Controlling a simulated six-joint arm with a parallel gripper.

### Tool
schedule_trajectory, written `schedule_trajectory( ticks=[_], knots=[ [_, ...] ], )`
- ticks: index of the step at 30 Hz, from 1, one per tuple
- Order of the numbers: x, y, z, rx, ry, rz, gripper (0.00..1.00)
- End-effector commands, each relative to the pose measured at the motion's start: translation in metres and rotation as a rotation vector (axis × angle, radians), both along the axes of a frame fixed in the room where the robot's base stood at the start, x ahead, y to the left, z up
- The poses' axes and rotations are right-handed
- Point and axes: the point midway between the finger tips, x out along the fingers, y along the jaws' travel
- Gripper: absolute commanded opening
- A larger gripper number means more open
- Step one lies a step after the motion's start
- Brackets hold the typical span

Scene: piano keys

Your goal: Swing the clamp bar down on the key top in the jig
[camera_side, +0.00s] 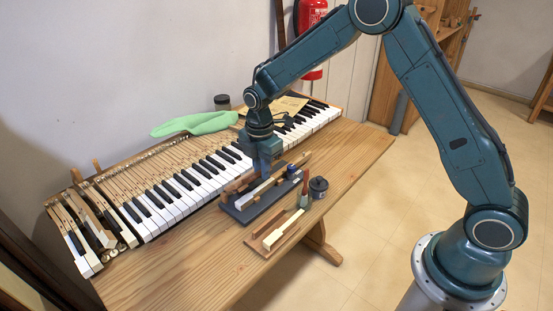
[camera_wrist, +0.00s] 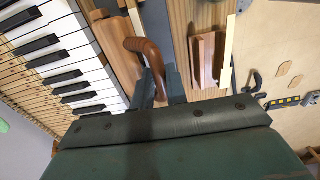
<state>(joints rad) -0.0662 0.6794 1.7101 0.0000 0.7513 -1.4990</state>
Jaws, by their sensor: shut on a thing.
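The jig (camera_side: 243,217) is a dark blue-grey base on the bench in front of the piano keys, with a pale key top (camera_side: 247,200) lying along it. My gripper (camera_side: 264,177) is low over the jig, pointing down. In the wrist view, the brown curved wooden clamp bar (camera_wrist: 146,48) runs between my gripper's two fingers (camera_wrist: 162,85), which are shut on it. Its lower end is hidden between the fingers and the gripper body. I cannot tell whether the bar touches the key top.
A wooden tray (camera_side: 262,243) with pale key pieces lies in front of the jig. The bench's front left is clear.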

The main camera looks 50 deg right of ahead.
Motion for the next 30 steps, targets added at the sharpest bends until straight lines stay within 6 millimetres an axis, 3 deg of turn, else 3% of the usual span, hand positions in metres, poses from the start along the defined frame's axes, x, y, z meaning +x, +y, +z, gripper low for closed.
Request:
schedule_trajectory(
  ticks=[30],
  knots=[
    [-0.013,0.0,-0.015,0.0,0.002,-0.001,0.06]
  ],
)
